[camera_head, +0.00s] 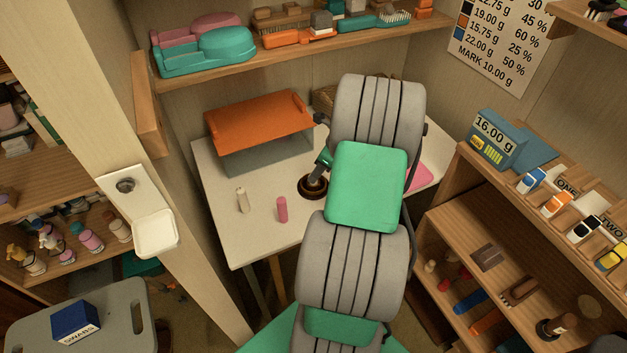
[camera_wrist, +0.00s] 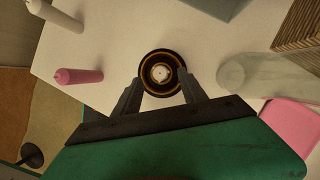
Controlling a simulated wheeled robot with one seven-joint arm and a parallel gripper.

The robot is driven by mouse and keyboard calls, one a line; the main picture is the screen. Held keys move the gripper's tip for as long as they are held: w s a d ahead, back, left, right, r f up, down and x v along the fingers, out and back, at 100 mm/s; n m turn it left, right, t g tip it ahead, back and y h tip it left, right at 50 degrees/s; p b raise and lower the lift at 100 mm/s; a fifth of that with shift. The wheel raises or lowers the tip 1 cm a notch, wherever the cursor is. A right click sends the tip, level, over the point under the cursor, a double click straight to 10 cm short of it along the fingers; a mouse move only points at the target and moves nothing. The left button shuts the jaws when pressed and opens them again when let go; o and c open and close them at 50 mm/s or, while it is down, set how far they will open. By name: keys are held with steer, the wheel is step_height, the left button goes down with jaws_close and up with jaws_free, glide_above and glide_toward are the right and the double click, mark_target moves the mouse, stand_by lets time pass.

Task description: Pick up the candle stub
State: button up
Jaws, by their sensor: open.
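A pale round piece with a dark centre, seemingly the candle stub (camera_wrist: 161,73), sits in the middle of a round dark brown dish (camera_wrist: 149,56) on the white table. The dish also shows in the head view (camera_head: 313,194), where my arm and gripper partly cover it. My gripper (camera_wrist: 160,80) is open over the dish, its two fingers on the left and right of the pale piece. Nothing is between the fingers that I can see held. I cannot tell the height of the fingertips above the dish.
A grey box with an orange top (camera_head: 260,122) stands at the table's back left. A clear glass cylinder (camera_wrist: 250,75) and a pink tray (camera_wrist: 292,122) lie to the right of my gripper. A loaded shelf (camera_head: 350,47) hangs above. The table's front left is mostly clear.

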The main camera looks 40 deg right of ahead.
steer(key=x, duration=0.3)
steer(key=shift+w+f, duration=0.1)
steer(key=shift+c, duration=0.3)
jaws_close()
